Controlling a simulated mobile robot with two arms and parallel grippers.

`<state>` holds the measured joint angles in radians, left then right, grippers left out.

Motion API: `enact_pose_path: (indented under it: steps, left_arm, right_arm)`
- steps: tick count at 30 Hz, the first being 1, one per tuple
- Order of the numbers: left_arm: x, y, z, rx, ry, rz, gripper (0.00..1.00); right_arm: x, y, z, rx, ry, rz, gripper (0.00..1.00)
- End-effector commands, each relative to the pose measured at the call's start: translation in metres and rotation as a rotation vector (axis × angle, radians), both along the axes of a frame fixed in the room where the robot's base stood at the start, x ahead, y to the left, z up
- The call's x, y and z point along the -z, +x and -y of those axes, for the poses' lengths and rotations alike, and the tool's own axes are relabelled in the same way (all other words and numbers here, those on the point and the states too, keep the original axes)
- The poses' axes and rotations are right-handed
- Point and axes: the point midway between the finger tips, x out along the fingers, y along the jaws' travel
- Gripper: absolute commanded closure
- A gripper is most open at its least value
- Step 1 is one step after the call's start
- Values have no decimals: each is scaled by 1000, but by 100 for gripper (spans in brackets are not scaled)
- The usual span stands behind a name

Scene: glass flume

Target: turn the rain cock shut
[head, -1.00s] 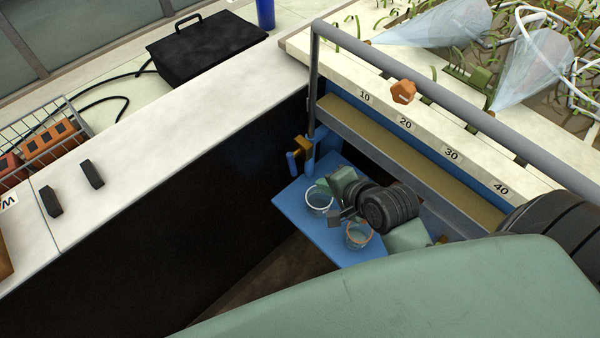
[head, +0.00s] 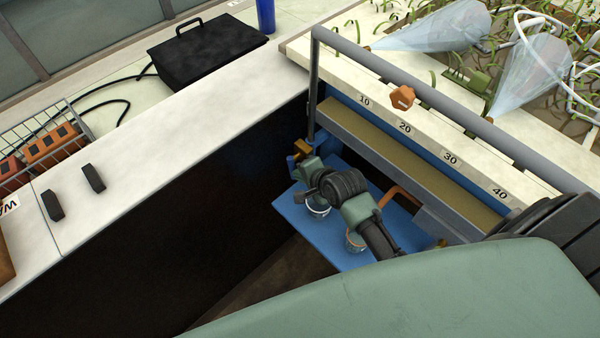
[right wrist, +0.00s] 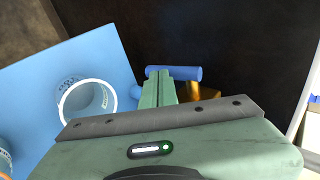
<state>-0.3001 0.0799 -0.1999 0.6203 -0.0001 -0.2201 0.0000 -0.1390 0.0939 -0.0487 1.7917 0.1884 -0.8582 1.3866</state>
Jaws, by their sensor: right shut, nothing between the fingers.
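A brass cock (head: 302,147) with a blue handle sits at the near end post of the flume in the head view. In the right wrist view its blue bar handle (right wrist: 188,73) lies crosswise just beyond my fingertips, with the brass body (right wrist: 200,92) to the right, partly hidden. My right gripper (head: 303,162) is beside the cock, its fingers partly hidden in the head view. The wrist view shows the fingers (right wrist: 160,74) shut together and empty, close to the handle. I cannot tell whether they touch it. My left gripper is not in view.
A blue shelf (head: 290,205) below the cock holds two clear cups; one cup (right wrist: 88,102) is left of my fingers. An orange knob (head: 402,97) sits on the flume's scale edge. A dark panel (head: 200,200) drops beside the shelf. A grey rail (head: 440,110) runs above.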

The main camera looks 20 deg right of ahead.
Motion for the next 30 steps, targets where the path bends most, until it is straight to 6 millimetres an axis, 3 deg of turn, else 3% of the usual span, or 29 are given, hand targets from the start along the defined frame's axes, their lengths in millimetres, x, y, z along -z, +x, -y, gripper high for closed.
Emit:
enact_pose_path:
  steps: [9,15,19,30]
  left_arm:
    - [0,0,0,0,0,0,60]
    - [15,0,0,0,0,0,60]
    - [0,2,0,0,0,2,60]
    - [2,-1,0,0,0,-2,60]
  right_arm:
    - [0,1,0,0,0,1,100]
    - [10,8,-2,1,37,88,100]
    - [6,12,-2,3,43,112,100]
    - [11,13,-3,0,40,110,100]
